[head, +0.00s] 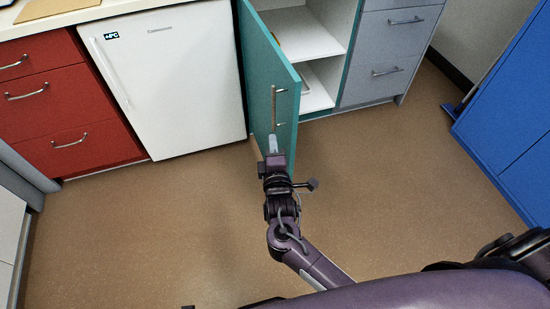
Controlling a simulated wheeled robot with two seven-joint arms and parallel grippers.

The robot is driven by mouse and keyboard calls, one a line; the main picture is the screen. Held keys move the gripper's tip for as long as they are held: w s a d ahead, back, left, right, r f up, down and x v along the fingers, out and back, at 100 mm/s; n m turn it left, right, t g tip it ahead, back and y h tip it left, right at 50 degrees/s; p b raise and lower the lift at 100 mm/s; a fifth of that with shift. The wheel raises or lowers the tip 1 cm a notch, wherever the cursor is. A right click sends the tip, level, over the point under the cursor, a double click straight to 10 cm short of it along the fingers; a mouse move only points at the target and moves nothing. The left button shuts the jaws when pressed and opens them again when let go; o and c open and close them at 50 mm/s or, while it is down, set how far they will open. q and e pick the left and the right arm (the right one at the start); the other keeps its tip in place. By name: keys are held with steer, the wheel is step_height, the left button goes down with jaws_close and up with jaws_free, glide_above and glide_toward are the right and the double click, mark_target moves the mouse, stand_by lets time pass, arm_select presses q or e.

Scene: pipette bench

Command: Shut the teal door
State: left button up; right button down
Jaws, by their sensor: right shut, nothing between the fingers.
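The teal door (261,75) stands wide open in the head view, swung out from its cabinet toward me and hinged on the left side of the opening. A long upright bar handle (274,105) is on its left-facing side. My right gripper (272,143) is shut and empty, close to the lower part of the door, just below the handle. I cannot tell whether the fingertips touch the door. The white cabinet shelves (305,38) show behind the door. My left gripper is not in view.
A white fridge (175,80) and red drawers (62,100) stand left of the door. Grey drawers (385,60) adjoin the cabinet on the right. A blue unit (505,105) stands at the right edge. The brown floor (385,150) in front is clear.

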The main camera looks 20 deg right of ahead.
mark_target(286, 132)
steer(key=shift+w+d, duration=0.85)
steer(key=shift+d, duration=0.3)
steer(key=shift+w+d, duration=0.8)
steer(key=shift+d, duration=0.35)
steer(key=shift+d, duration=0.1)
